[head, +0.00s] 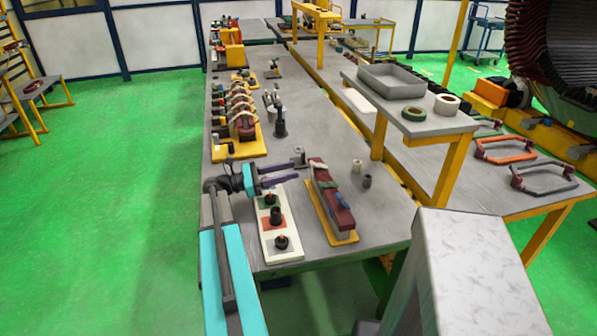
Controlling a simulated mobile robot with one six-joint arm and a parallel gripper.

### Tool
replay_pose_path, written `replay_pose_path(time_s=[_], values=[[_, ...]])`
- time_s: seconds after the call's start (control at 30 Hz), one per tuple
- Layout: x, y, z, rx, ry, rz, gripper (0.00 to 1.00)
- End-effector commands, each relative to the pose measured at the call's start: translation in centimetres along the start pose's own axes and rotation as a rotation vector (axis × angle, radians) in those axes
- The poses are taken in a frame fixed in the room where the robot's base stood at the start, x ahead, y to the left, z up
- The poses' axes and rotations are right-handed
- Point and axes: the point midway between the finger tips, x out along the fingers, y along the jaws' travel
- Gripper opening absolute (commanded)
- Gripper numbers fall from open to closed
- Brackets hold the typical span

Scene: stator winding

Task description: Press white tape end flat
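A dark red bar (332,201) lies lengthwise on a yellow base (345,238) near the table's front. It carries a blue band and small pale and green patches. A white tape end cannot be made out on it at this size. My gripper (300,166) reaches in from the left, its two long purple fingers pointing right, with tips just left of the bar's far end. A small grey piece (299,153) shows at the tips; whether it is held or stands behind is unclear. A small white roll (357,165) stands right of the bar.
A white board (293,235) with green, red and white patches and dark knobs lies left of the bar. A small dark cylinder (367,181) stands right. A yellow-based fixture (238,150) is farther back.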

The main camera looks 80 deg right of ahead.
Motion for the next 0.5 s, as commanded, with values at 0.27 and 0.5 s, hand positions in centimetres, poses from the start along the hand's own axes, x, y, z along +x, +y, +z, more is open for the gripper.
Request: replay_pose_path(time_s=[0.27, 0.5], values=[[-1.18, -0.03, 0.01, 0.000, 0.000, -0.001, 0.39], [-1.14, -0.03, 0.03, -0.001, 0.000, -0.001, 0.39]])
